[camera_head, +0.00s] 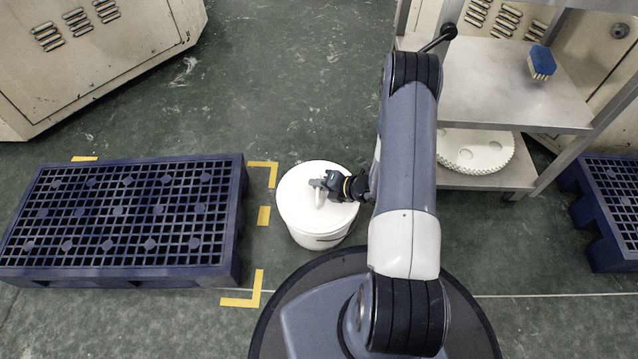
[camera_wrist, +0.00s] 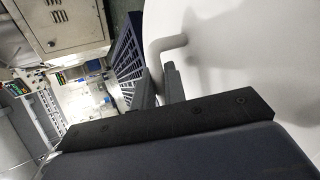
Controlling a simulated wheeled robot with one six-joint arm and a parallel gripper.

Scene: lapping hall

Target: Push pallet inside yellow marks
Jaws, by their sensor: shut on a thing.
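The dark blue plastic pallet (camera_head: 125,222) lies flat on the floor at the left of the head view. Yellow floor marks show around it: a corner mark (camera_head: 268,172) at far right, another (camera_head: 247,294) at near right, a dash (camera_head: 264,215) between them and a piece (camera_head: 84,158) behind it. A strip of floor shows between the pallet's right side and the right marks. My gripper (camera_head: 322,184) is shut on the handle on top of a white bucket (camera_head: 318,225). In the wrist view my fingers (camera_wrist: 158,88) are at the pale curved handle (camera_wrist: 165,47).
The bucket stands on the floor just right of the yellow marks, close to my base. A metal shelf (camera_head: 500,90) bearing a blue brush (camera_head: 541,61) and white disc (camera_head: 476,150) stands at right. Another blue pallet (camera_head: 612,210) lies beyond. Floor behind the bucket is clear.

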